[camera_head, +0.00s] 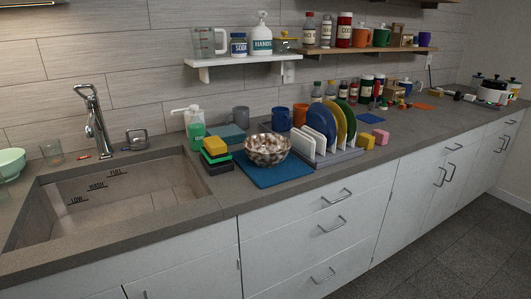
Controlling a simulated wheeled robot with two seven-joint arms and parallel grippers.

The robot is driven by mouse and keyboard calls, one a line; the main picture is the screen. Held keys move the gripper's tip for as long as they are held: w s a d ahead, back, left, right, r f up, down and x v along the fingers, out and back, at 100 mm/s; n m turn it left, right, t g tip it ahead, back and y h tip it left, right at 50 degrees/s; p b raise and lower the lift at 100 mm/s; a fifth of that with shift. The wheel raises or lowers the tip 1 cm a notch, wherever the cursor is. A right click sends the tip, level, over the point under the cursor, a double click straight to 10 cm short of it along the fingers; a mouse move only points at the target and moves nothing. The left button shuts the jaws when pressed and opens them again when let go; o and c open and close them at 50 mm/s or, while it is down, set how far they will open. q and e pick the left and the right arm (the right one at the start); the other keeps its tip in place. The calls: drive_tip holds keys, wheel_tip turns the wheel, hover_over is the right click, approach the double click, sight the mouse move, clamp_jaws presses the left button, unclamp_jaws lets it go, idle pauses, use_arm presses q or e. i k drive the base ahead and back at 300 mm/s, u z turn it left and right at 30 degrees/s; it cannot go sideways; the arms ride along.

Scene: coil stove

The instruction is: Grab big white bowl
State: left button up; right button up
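A round bowl (267,150) with a mottled white and brown surface sits on a blue mat (262,173) on the counter, just left of the dish rack. Another bowl (11,162), pale greenish white, stands at the far left, cut off by the picture edge. I cannot tell from the picture which of them is the big white bowl. Neither of my grippers is in view.
A dish rack (332,159) with upright plates stands right of the mottled bowl. Stacked sponges (215,155) are at its left. The sink (118,195) opens at the left, with a faucet (95,122) behind. A shelf (243,60) hangs above.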

sight(267, 150)
drive_tip(key=z, duration=1.2)
drive_tip(key=i, duration=1.2)
drive_tip(key=u, duration=0.2)
